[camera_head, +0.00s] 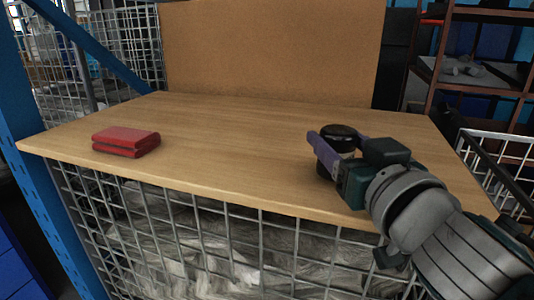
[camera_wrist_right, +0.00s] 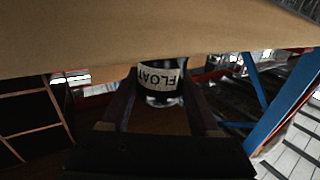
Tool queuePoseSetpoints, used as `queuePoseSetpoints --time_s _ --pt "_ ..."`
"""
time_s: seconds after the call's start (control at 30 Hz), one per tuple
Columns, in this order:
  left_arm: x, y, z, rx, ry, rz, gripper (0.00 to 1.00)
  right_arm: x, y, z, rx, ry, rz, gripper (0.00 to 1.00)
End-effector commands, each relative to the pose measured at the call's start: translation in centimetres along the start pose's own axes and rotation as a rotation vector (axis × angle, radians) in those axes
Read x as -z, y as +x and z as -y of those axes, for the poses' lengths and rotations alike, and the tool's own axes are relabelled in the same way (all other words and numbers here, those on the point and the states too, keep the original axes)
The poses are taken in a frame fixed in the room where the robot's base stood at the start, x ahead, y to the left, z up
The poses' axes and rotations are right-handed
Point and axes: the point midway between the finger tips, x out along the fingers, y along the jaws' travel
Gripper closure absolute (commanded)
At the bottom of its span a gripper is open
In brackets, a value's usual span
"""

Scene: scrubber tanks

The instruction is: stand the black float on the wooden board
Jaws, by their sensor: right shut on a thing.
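The black float (camera_head: 342,132) is a short, dark cylinder near the right front of the wooden board (camera_head: 215,140). My right gripper (camera_head: 338,143) is shut on it, with a finger on either side. In the right wrist view, the float (camera_wrist_right: 161,78) sits between the fingers, and its white label reads "FLOAT" upside down in the picture. The float looks upright. My left gripper is not in view.
A red folded object (camera_head: 126,142) lies on the board's left side. A brown panel (camera_head: 270,50) rises behind the board. A blue post (camera_head: 50,185) stands at the left. Wire mesh (camera_head: 210,235) runs below the front edge. The board's middle is clear.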

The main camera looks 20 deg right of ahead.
Motion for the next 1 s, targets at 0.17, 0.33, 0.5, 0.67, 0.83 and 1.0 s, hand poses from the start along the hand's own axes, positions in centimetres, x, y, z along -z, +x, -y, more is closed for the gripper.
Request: queuePoseSetpoints --time_s 0.17,0.33,0.5,0.67,0.83,1.0 --pt "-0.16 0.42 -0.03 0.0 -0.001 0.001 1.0 -0.54 0.0 -0.01 0.0 0.001 -0.001 0.92" --pt "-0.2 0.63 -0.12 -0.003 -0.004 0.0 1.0 -0.77 0.01 -0.01 0.0 0.001 -0.001 0.92" --pt "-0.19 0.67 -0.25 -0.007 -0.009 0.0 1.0 -0.84 0.0 0.0 0.0 0.0 -0.001 0.27" --pt "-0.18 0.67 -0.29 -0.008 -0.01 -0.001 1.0 -0.84 0.0 0.0 0.0 0.0 -0.001 0.09" --pt "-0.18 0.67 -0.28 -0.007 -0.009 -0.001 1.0 -0.84 0.01 -0.01 0.0 0.0 -0.001 0.08" --pt "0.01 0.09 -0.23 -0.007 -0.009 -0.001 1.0 -0.21 -0.02 -0.01 0.0 0.0 -0.001 0.08"
